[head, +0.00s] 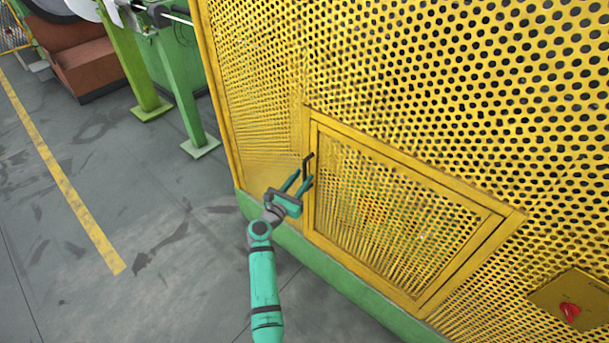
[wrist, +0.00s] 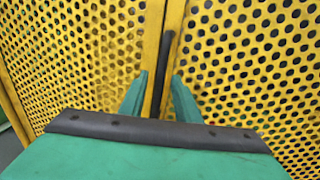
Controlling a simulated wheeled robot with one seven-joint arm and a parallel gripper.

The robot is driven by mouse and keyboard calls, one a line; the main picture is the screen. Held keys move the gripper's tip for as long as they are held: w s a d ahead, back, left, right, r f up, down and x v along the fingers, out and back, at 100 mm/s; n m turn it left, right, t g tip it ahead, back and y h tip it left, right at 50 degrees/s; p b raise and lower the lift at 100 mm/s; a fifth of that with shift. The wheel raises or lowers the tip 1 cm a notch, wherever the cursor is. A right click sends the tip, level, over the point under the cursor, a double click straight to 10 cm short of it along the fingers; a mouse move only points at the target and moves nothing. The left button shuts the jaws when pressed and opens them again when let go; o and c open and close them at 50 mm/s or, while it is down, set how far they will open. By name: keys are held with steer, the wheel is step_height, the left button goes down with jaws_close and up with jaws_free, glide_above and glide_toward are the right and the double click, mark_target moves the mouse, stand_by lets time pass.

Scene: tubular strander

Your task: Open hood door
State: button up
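The hood door (head: 385,215) is a yellow perforated panel in a yellow frame, low on the large yellow hood. It looks shut in its frame. A dark upright handle (head: 308,163) is at the door's left edge. My green gripper (head: 301,179) is at the handle, with its fingers pointing toward the door. In the wrist view the handle (wrist: 166,62) stands between the two fingers, which are apart on either side of it. I see a gap between the fingers and the handle. My gripper also shows in the wrist view (wrist: 160,90).
The yellow perforated hood (head: 450,80) fills the right side above a green base strip (head: 330,262). A red knob (head: 570,311) is on a yellow plate at lower right. Green posts (head: 180,90) stand at upper left. The grey floor at left, with a yellow line (head: 65,180), is clear.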

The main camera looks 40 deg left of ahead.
steer(key=shift+w+a, duration=0.15)
steer(key=shift+w, duration=1.05)
jaws_close()
steer(key=shift+s, duration=0.1)
